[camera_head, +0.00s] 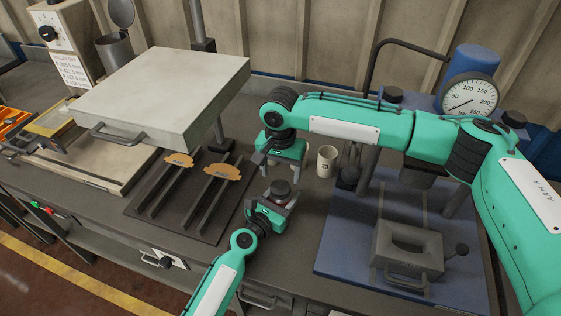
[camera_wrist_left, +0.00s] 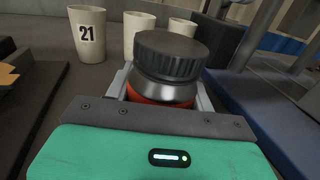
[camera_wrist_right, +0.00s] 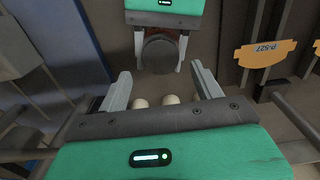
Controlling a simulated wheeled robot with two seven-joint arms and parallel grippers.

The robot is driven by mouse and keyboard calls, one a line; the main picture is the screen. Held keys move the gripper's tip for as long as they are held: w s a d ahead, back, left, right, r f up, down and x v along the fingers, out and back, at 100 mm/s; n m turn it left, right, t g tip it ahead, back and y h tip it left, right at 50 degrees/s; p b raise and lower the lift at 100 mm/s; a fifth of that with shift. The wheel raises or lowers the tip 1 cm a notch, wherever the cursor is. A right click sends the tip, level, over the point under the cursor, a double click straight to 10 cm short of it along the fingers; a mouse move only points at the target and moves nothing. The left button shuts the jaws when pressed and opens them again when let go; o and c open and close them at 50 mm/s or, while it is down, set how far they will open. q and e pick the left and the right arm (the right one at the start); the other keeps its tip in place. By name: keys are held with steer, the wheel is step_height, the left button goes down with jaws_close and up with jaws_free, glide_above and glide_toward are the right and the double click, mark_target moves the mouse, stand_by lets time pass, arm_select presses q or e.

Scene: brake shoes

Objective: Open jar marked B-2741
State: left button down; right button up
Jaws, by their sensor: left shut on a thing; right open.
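A jar with a ribbed dark lid (camera_wrist_left: 171,54), a metallic collar and a red-orange body stands upright in my left gripper (camera_head: 277,203). The left fingers close around its body below the lid. In the head view the dark lid (camera_head: 280,187) shows above the fingers. No marking on the jar is readable. My right gripper (camera_head: 285,163) is open and empty, a little behind the jar in the head view. In the right wrist view the lid (camera_wrist_right: 160,52) lies beyond the open fingers, roughly centred between them and not touching them.
A cup marked 23 (camera_head: 327,161) stands right of my right gripper; a cup marked 21 (camera_wrist_left: 88,35) and two others show behind the jar. A dark rack with orange brake shoes (camera_head: 222,171) lies left. A blue press base (camera_head: 345,225) with a gauge (camera_head: 470,97) stands right.

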mark_target(281, 186)
steer(key=shift+f, duration=2.35)
steer(key=c, duration=1)
steer(key=n, duration=0.6)
steer(key=shift+n, duration=0.3)
steer(key=o, duration=1.1)
steer(key=shift+r, duration=0.2)
